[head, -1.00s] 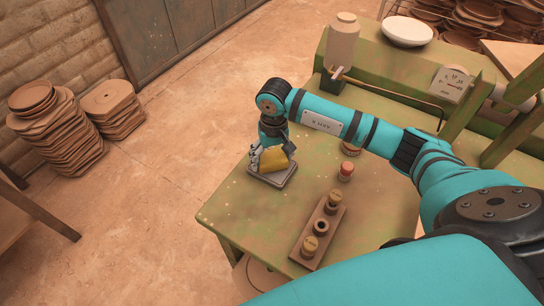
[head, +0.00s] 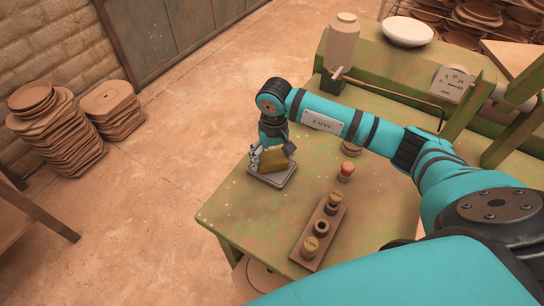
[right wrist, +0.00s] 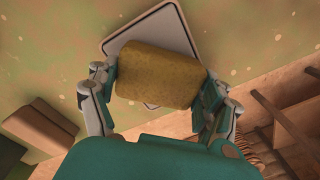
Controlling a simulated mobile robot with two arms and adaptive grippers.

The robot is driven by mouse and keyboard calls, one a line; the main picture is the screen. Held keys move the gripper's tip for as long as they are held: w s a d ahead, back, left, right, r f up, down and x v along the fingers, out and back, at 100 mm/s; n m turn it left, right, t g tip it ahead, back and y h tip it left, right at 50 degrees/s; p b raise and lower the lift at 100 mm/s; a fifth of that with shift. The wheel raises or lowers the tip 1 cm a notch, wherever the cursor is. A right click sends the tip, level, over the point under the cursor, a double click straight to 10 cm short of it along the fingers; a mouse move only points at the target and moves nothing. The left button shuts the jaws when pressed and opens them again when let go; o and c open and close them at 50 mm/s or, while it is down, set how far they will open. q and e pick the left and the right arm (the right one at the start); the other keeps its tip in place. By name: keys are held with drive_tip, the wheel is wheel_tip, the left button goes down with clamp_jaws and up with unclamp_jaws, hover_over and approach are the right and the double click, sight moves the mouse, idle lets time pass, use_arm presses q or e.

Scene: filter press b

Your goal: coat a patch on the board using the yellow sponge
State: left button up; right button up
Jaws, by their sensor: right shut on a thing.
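My right gripper (head: 272,155) is shut on the yellow sponge (head: 280,159), over the small pale grey board (head: 268,178) near the far left corner of the green table. The right wrist view shows the sponge (right wrist: 158,76) held between the two fingers, with the board (right wrist: 172,28) behind it and partly hidden by it. I cannot tell whether the sponge touches the board. No coated patch can be made out on the visible part of the board. My left gripper is not in view.
On the green table (head: 240,220) stand a wooden rack (head: 322,232) with several round holders and a small red-topped jar (head: 346,171). A tall jar (head: 342,42) and a white bowl (head: 407,31) stand behind. Stacked clay plates (head: 58,128) are on the floor.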

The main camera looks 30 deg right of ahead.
sight(272, 157)
drive_tip(key=shift+r+p, duration=0.45)
drive_tip(key=shift+r, duration=0.45)
drive_tip(key=shift+r+p, duration=1.05)
drive_tip(key=shift+r, duration=1.55)
